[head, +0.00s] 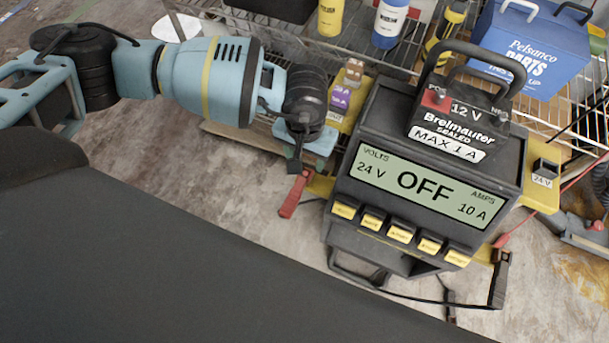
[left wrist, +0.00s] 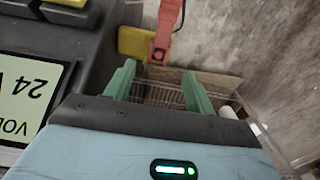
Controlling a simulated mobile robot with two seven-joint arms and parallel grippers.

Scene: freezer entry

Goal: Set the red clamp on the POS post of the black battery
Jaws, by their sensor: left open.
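The black 12 V battery (head: 465,118) sits on top of the black charger, its red POS post (head: 436,97) at its left corner. The red clamp (head: 293,196) hangs at the charger's left side, by a yellow bracket (head: 321,186). My left gripper (head: 296,163) is just above the clamp. In the left wrist view the green fingers (left wrist: 157,85) are apart with nothing between them; the red clamp (left wrist: 161,40) is just beyond the tips, beside the yellow bracket. What seems to be my right gripper (head: 582,232) is cut off at the right edge; its fingers are unclear.
The charger (head: 420,190) reads OFF. A black clamp (head: 500,278) hangs at its lower right. Behind stands a wire rack with a yellow bottle (head: 330,17), a blue bottle (head: 389,22) and a blue parts box (head: 530,48). Concrete floor is open to the left.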

